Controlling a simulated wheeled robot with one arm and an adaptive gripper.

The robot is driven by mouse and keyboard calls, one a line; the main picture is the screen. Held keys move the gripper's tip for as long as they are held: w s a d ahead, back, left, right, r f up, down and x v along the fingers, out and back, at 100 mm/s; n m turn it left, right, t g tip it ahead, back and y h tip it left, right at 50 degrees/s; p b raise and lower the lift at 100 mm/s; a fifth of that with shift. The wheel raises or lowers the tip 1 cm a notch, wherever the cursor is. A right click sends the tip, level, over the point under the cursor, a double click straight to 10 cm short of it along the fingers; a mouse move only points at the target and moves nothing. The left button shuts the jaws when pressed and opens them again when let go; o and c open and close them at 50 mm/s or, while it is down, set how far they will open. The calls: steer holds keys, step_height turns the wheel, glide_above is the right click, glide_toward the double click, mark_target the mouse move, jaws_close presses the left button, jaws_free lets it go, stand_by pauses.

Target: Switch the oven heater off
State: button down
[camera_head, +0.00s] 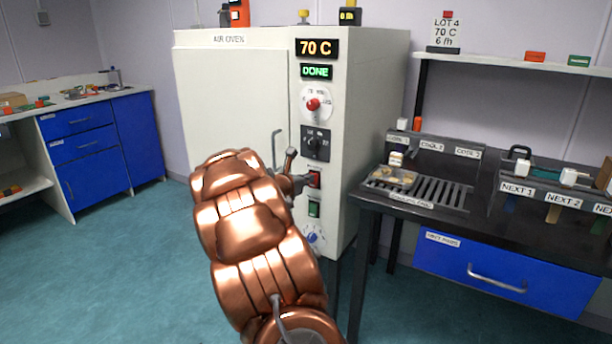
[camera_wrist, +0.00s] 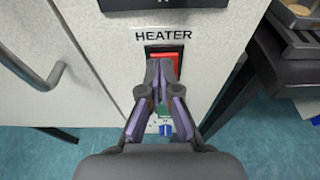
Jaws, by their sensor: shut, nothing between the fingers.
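The white air oven (camera_head: 240,110) stands in the middle of the head view with its door shut. Its displays (camera_head: 317,48) read 70 C and DONE. The red heater switch (camera_head: 315,179) is on the front panel, and it also shows under the HEATER label in the wrist view (camera_wrist: 163,60). My gripper (camera_wrist: 158,66) is shut and empty, its fingertips in front of the lower part of the red switch. I cannot tell whether they touch it. In the head view my copper-coloured arm hides the lower part of the oven.
A green switch (camera_head: 314,209) and a blue knob (camera_head: 315,236) sit below the heater switch. A black switch (camera_head: 316,143) and a red knob (camera_head: 313,104) are above it. The door handle (camera_head: 278,149) juts out to the left. A dark bench (camera_head: 480,222) stands close on the right.

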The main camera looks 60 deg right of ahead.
steer(key=r+p+v, duration=0.1)
steer(key=p+v, duration=0.1)
steer(key=v, duration=1.1)
steer(key=shift+a+r, duration=0.2)
steer(key=shift+r, duration=0.2)
steer(key=s+a+f+m+g+y, duration=0.1)
steer(key=s+a+f+m+y, duration=0.55)
steer(key=a, duration=0.85)
steer(key=s+a+f+m+g+y, duration=0.1)
steer(key=s+a+m+y, duration=0.4)
steer(key=s+a, duration=0.75)
steer(key=s+a+f+m+g+y, duration=0.1)
steer(key=s+a+f+m+y, duration=0.45)
steer(key=a, duration=1.15)
step_height(320, 180, up, 26)
steer(key=s+m+h+p, duration=0.1)
steer(key=p, duration=2.2)
steer(key=shift+s+d+m+t+h+p, duration=0.2)
steer(key=shift+m+t+h+p, duration=0.1)
steer(key=shift+h, duration=0.1)
